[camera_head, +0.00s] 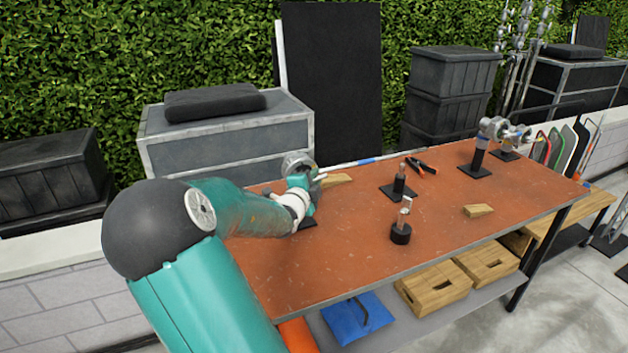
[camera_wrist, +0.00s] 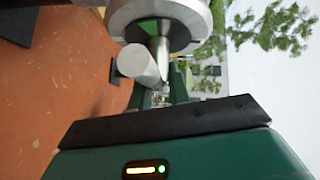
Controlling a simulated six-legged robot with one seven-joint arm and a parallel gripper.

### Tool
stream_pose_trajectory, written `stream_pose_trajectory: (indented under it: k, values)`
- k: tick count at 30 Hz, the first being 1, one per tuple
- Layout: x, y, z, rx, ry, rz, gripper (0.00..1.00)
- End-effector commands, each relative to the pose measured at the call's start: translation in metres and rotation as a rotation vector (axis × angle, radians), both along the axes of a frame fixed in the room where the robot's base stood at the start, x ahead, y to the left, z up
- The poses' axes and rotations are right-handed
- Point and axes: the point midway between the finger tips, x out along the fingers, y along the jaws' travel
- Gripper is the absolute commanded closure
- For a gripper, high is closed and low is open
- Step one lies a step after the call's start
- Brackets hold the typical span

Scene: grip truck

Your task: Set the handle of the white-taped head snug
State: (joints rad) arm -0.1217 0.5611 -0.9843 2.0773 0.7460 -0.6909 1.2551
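A silver grip head (camera_head: 297,160) with a round disc stands at the table's left end, right by my gripper (camera_head: 303,183). In the wrist view the grey round head (camera_wrist: 190,12) fills the top, with a green patch inside it. A pale cylindrical handle (camera_wrist: 138,63) sticks out below it, at my gripper's fingers (camera_wrist: 160,88). The fingers stand apart around or beside this handle. I cannot tell whether they press on it. White tape is not clear on this head. Two more heads stand on the table's far right, one at the front (camera_head: 490,127) and one behind (camera_head: 516,137).
The brown table (camera_head: 340,265) also bears two short posts, one on a black plate (camera_head: 398,185) and one on a round base (camera_head: 401,232). Orange-handled pliers (camera_head: 422,166), wooden wedges (camera_head: 478,210) and a blue-banded rod (camera_head: 365,161) lie there. The front middle is clear.

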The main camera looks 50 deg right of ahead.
Motion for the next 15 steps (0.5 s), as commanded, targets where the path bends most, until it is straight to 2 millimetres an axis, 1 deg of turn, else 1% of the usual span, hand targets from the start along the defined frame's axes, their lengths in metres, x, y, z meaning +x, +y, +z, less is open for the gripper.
stream_pose_trajectory:
  k: [1, 2, 15]
  values:
    - [-0.0002, 0.0001, -0.0005, 0.001, 0.001, 0.0, 0.98]
    - [-0.0003, 0.0002, -0.0006, 0.001, 0.001, 0.0, 1.0]
    - [0.0, 0.0007, -0.0008, -0.028, 0.021, 0.0, 1.0]
